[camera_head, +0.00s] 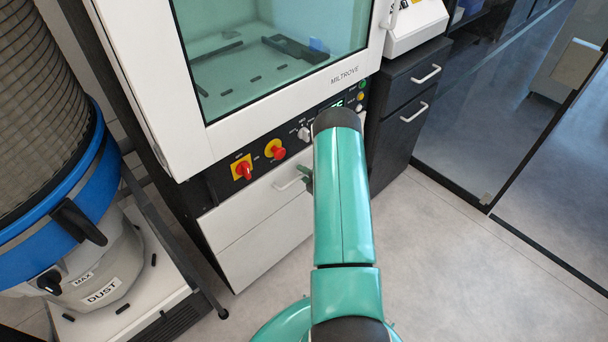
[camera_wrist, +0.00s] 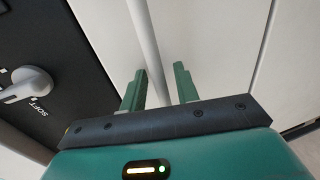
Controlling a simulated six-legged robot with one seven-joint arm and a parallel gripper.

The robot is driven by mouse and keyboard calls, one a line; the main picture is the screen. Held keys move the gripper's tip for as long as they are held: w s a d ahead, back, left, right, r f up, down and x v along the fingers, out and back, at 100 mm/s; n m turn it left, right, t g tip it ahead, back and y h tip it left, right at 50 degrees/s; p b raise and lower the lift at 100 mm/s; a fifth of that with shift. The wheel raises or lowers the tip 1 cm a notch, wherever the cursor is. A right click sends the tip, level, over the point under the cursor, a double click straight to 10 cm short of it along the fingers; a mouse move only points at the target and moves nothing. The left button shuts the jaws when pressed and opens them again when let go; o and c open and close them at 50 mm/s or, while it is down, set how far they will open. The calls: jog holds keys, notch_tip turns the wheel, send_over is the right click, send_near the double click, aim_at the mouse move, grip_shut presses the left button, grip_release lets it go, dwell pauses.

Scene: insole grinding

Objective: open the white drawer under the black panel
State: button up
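The white drawer (camera_head: 245,205) is under the black control panel (camera_head: 220,175) in the head view, and its front looks flush with the cabinet. Its pale bar handle (camera_head: 288,183) shows just left of my arm. My gripper (camera_head: 306,175) is at the handle's right part, mostly hidden behind my arm. In the wrist view my gripper (camera_wrist: 159,68) has its two green fingers apart. The handle (camera_wrist: 146,35) runs between them, with a finger on each side. I cannot tell whether either finger touches it. The drawer front (camera_wrist: 205,40) fills the area behind.
The panel carries a red knob (camera_head: 243,170), a red button (camera_head: 275,150) and a grey knob (camera_wrist: 25,85). Above is the glass-fronted cabinet door (camera_head: 270,60). A blue-rimmed dust collector (camera_head: 95,240) stands left. A dark drawer unit (camera_head: 400,120) stands right. Floor at right is clear.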

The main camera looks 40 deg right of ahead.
jog(key=shift+c, duration=0.4)
grip_shut()
jog(key=shift+s, duration=0.15)
